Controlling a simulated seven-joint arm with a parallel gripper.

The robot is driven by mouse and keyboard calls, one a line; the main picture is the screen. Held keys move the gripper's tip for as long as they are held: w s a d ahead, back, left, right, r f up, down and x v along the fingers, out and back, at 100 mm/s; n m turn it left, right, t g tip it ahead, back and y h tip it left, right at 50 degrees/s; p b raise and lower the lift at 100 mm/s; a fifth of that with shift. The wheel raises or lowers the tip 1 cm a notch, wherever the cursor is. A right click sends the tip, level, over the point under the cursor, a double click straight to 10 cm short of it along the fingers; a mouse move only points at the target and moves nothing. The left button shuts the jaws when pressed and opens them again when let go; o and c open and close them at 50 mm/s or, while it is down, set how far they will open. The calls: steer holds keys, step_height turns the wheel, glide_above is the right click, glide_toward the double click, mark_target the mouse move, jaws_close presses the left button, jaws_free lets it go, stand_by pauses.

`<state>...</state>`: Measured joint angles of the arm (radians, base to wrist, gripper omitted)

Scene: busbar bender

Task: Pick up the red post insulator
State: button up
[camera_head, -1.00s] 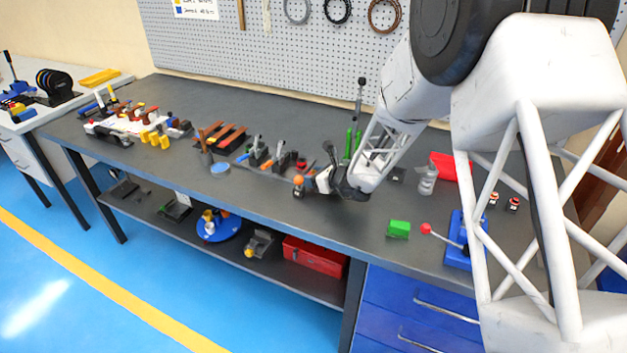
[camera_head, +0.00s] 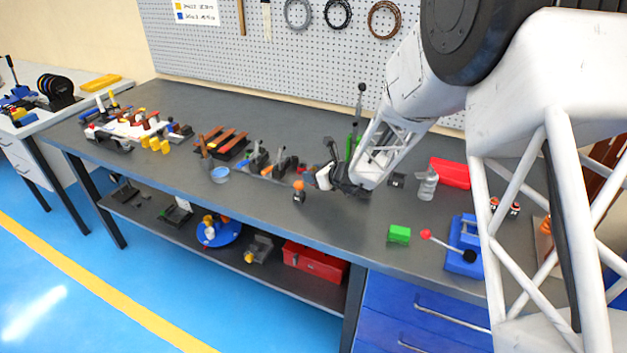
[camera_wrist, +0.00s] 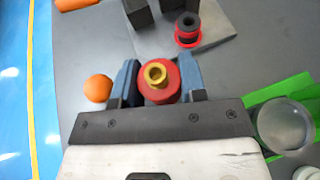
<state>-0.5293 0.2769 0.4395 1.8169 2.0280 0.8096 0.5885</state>
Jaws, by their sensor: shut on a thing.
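The red post insulator (camera_wrist: 158,85), with a brass-coloured ring on top, sits between the two blue fingers of my gripper (camera_wrist: 159,86) in the wrist view. The fingers are closed on its sides.
An orange ball knob (camera_wrist: 98,88) is just left of my gripper; it also shows in the head view (camera_head: 298,185). A red-and-black ring piece (camera_wrist: 187,30) stands on a grey plate ahead. A green block (camera_head: 399,234) and blue lever device (camera_head: 464,262) are to the right.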

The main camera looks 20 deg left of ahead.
steer(key=s+d, duration=0.3)
steer(key=s, duration=0.1)
steer(key=s+d+r, duration=0.1)
steer(key=s+d, duration=0.2)
steer(key=s, duration=0.1)
steer(key=s+d, duration=0.3)
steer(key=s, duration=0.1)
steer(key=shift+s+d+r, duration=0.35)
steer(key=shift+s+r, duration=0.05)
stand_by(0.4)
